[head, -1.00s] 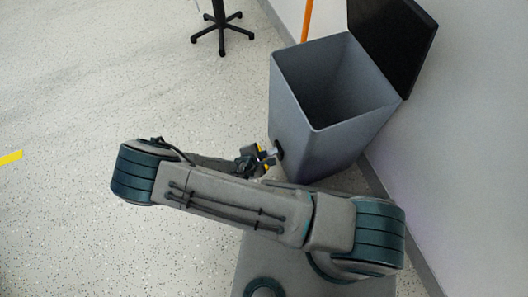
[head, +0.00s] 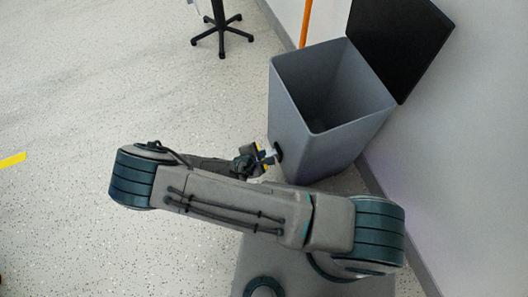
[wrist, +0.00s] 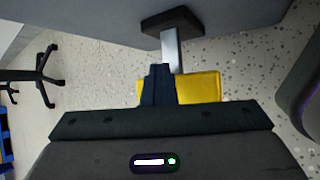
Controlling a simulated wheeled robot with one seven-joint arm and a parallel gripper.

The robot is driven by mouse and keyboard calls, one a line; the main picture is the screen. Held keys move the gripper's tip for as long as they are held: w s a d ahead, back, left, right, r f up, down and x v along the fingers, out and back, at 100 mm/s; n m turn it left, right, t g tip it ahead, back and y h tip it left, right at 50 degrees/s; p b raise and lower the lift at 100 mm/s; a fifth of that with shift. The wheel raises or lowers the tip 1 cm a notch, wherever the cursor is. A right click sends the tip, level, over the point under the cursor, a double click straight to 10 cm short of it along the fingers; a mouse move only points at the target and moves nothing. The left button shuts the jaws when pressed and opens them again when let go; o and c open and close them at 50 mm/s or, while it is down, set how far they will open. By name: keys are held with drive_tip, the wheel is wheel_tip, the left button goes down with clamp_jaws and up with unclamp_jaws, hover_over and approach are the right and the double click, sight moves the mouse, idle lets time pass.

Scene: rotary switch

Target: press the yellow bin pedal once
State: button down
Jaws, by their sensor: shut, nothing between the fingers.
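The grey bin (head: 320,130) stands by the wall with its black lid (head: 398,40) wide open. In the wrist view, the yellow pedal (wrist: 203,87) sticks out from the bin on a metal bar (wrist: 172,50) with a black mount. The yellow of the pedal (head: 259,147) also shows in the head view, partly hidden by my gripper. My gripper (wrist: 160,68) is shut and empty, its dark fingers over the left part of the pedal. I cannot tell for sure whether they touch it.
A wheeled stand base (head: 221,35) is on the floor at the back. An orange pole (head: 306,22) stands behind the bin at the wall (head: 470,150).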

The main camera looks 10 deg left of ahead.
drive_tip(key=shift+s+a+r+p, duration=0.3)
drive_tip(key=shift+a+r+p, duration=0.15)
drive_tip(key=shift+r, duration=0.15)
drive_tip(key=shift+w+d, duration=0.2)
drive_tip(key=shift+d, duration=0.05)
drive_tip(key=shift+r, duration=0.15)
wheel_tip(320, 180, up, 5)
drive_tip(key=p, duration=0.4)
drive_tip(key=shift+d, duration=0.1)
drive_tip(key=shift+w, duration=0.1)
